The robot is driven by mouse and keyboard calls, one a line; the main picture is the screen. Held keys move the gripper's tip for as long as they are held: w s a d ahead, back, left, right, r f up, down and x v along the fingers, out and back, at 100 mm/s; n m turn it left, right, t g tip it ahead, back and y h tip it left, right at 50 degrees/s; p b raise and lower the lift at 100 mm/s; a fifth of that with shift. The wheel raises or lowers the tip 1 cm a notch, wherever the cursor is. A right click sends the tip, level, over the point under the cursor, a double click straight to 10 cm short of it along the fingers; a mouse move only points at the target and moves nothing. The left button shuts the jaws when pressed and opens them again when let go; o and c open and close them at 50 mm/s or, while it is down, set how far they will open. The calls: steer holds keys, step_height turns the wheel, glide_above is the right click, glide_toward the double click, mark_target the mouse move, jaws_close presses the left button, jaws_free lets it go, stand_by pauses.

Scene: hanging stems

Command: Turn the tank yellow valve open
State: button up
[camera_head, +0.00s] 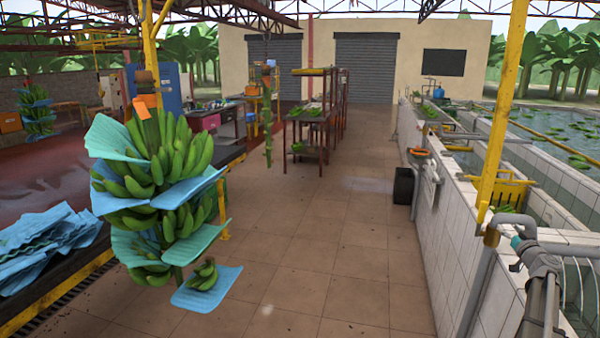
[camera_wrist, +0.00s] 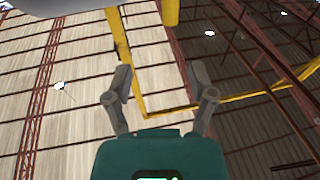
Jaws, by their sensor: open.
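The white tiled tank (camera_head: 458,245) runs along the right side in the head view, with water in its channels. Grey pipes (camera_head: 430,185) run down its outer wall. I cannot make out a yellow valve for certain in either view. My gripper (camera_wrist: 160,84) shows in the wrist view with its two grey fingers wide apart and nothing between them. It faces up toward the roof, away from the tank. Its fingers do not show clearly in the head view.
A banana bunch (camera_head: 165,165) with blue sheets hangs at the left. A yellow post (camera_head: 505,110) stands at the tank. The tiled floor (camera_head: 330,250) in the middle is clear. Yellow beams (camera_wrist: 240,100) cross overhead.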

steer(key=s+a+f+n+g+y, duration=0.1)
steer(key=a+f+g+y, duration=0.25)
steer(key=a, duration=0.95)
steer(key=a+f+n+g+y, duration=0.2)
steer(key=a+f+g+y, duration=0.15)
steer(key=a, duration=1.05)
steer(key=s+a+f+n+g+y, duration=0.15)
steer(key=a+f, duration=0.25)
steer(key=a, duration=0.9)
steer(key=s+a+f+g+h+p, duration=0.1)
steer(key=s+a+f+g, duration=0.2)
steer(key=s+a, duration=0.25)
steer(key=s+a+f+g, duration=0.3)
steer(key=s+a, duration=0.2)
steer(key=a, duration=0.2)
steer(key=s+a+f+m+g+h, duration=0.1)
steer(key=s+a+g+h, duration=0.1)
steer(key=s, duration=0.4)
steer(key=s+a+f+m+g+h, duration=0.1)
steer(key=s+a+m+g+h, duration=0.1)
steer(key=s, duration=0.4)
steer(key=shift+s+a+h+p, duration=0.4)
steer(key=shift+a+h, duration=0.15)
steer(key=shift+a, duration=0.05)
steer(key=shift+g, duration=0.25)
